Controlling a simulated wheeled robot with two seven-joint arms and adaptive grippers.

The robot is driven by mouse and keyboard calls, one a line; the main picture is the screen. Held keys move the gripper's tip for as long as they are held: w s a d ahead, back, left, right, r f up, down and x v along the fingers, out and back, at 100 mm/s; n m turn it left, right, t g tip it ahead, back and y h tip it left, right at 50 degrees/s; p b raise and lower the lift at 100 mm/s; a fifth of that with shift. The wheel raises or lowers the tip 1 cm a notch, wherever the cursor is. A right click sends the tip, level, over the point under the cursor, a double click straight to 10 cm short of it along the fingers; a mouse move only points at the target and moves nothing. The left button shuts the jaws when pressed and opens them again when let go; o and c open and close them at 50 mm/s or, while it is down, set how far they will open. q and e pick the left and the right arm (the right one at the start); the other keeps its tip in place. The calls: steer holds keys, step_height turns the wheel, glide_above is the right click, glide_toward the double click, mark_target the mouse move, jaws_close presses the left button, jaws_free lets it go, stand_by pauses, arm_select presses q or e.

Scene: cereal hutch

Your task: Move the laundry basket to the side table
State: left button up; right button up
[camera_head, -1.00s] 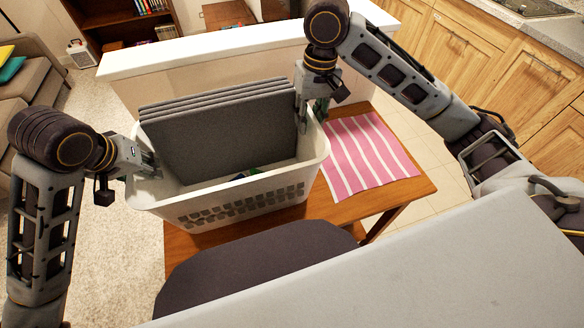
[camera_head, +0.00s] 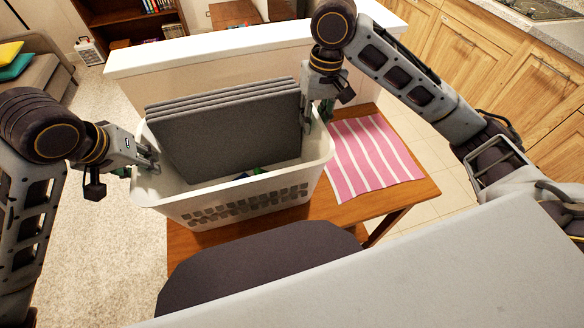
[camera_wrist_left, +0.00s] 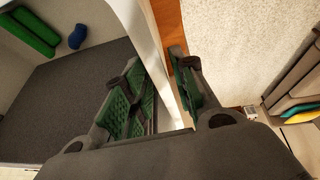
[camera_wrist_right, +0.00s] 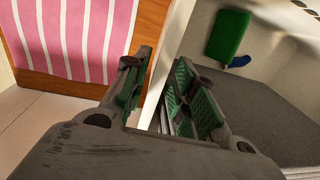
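The white laundry basket (camera_head: 243,207), with slotted sides, stands on a wooden table (camera_head: 345,215). Several grey flat panels (camera_head: 230,130) stand upright in it, with small green and blue items (camera_wrist_left: 77,36) beside them. My left gripper (camera_head: 150,161) straddles the basket's left wall; in the left wrist view its fingers (camera_wrist_left: 160,75) lie close on both sides of the wall. My right gripper (camera_head: 316,112) straddles the right wall; in the right wrist view its fingers (camera_wrist_right: 162,75) also close in on it. Which table is the side table I cannot tell.
A pink striped cloth (camera_head: 372,150) lies right of the basket. A white-topped low wall (camera_head: 210,52) stands behind it. A dark rounded shape (camera_head: 255,262) is at the front. Wooden cabinets (camera_head: 490,60) are at right, a sofa (camera_head: 38,70) at left. Carpet (camera_head: 112,255) is open at left.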

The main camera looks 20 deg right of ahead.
arm_select(q)
steer(key=v, duration=0.8)
steer(key=shift+s+r, duration=0.15)
steer(key=shift+r, duration=0.1)
stand_by(0.4)
arm_select(e)
steer(key=shift+r, duration=0.1)
stand_by(0.4)
step_height(320, 180, up, 12)
steer(key=d, duration=0.1)
stand_by(1.4)
arm_select(q)
steer(key=shift+s, duration=0.15)
arm_select(e)
steer(key=shift+s+d, duration=0.1)
stand_by(0.6)
